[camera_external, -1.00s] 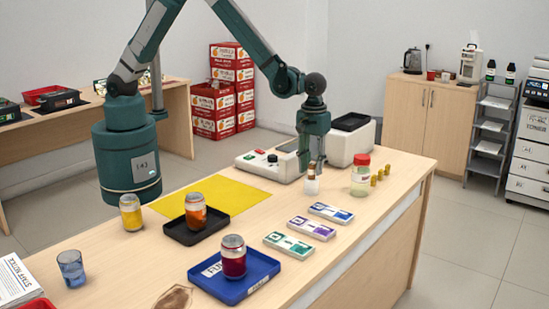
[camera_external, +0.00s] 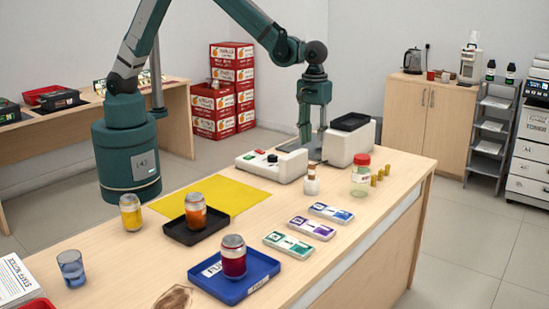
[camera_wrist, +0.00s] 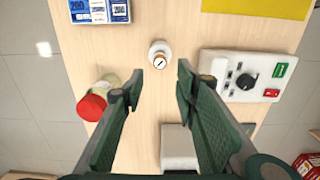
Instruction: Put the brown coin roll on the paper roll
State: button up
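The brown coin roll (camera_external: 312,172) stands upright on the white paper roll (camera_external: 311,187) on the counter. In the wrist view the coin roll's round end (camera_wrist: 159,62) shows within the white rim of the paper roll (camera_wrist: 157,46). My gripper (camera_external: 312,148) is above the pair, clear of the coin roll. In the wrist view its two fingers (camera_wrist: 161,76) are spread apart with nothing between them. The exact contact between the two rolls is too small to make out.
A red-lidded jar (camera_external: 361,175) and several small gold rolls (camera_external: 379,174) stand to the right. A white machine (camera_external: 348,143) and a button panel (camera_external: 271,164) are behind. Banknote bundles (camera_external: 311,227) lie in front. A blue tray (camera_external: 262,268) holds a can.

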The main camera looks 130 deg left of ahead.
dwell(0.8)
jog(key=s+d+r+m+t, duration=0.3)
jog(key=s+d+r+m, duration=0.5)
jog(key=s+d+r, duration=0.95)
jog(key=s+d+r+m+t, duration=0.1)
jog(key=s+d+m, duration=0.3)
jog(key=s, duration=0.6)
jog(key=s+d+r+m+t, duration=0.1)
jog(key=s+d+m+t, duration=0.2)
jog(key=s, duration=0.6)
jog(key=d+m, duration=0.2)
jog(key=m, duration=0.1)
jog(key=shift+s+d+r, duration=0.3)
jog(key=shift+s, duration=0.05)
jog(key=shift+f+b, duration=0.55)
jog(key=shift+b, duration=0.05)
